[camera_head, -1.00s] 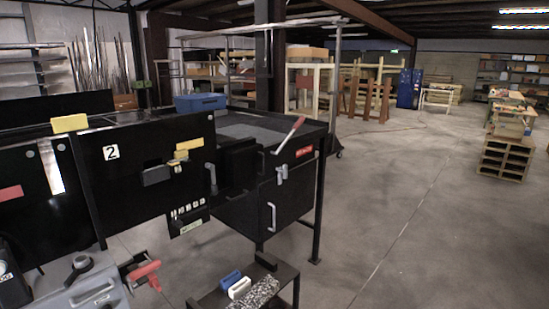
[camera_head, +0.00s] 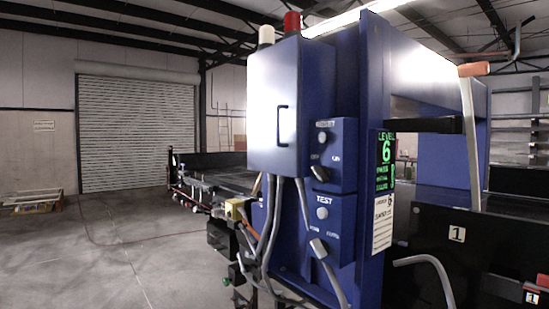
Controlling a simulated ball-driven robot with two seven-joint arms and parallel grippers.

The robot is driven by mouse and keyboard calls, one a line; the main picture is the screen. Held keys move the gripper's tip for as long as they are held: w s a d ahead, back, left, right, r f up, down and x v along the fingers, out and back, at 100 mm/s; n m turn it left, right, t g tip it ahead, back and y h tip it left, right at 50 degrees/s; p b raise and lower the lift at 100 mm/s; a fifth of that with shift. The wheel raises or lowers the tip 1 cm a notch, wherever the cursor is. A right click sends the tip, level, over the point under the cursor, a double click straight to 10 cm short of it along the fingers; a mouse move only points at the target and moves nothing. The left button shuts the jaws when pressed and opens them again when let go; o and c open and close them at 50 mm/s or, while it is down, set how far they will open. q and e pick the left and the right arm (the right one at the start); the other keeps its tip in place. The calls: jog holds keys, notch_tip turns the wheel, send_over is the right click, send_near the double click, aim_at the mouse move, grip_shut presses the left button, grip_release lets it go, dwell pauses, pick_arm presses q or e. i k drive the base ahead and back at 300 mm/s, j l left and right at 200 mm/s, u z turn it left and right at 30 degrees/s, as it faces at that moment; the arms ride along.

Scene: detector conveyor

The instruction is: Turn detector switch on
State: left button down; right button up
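The blue detector machine (camera_head: 412,65) stands right of centre in the head view. On its near side is an upper blue switch box (camera_head: 345,160) with a round grey knob (camera_head: 322,137) and a light grey lever switch (camera_head: 320,173) below it. The lever tilts; I cannot tell which setting it is at. Below is a second switch box marked TEST (camera_head: 340,232), with a round button (camera_head: 322,213) and another tilted lever switch (camera_head: 318,247). The small labels are too blurred to read surely. Neither of my grippers shows in this view.
Grey cables (camera_head: 268,225) hang below. A green-lettered panel (camera_head: 385,160) reads LEVEL 6. A conveyor (camera_head: 215,178) runs back left.

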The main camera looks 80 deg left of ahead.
aim_at(321, 173)
jog(key=u, duration=2.1)
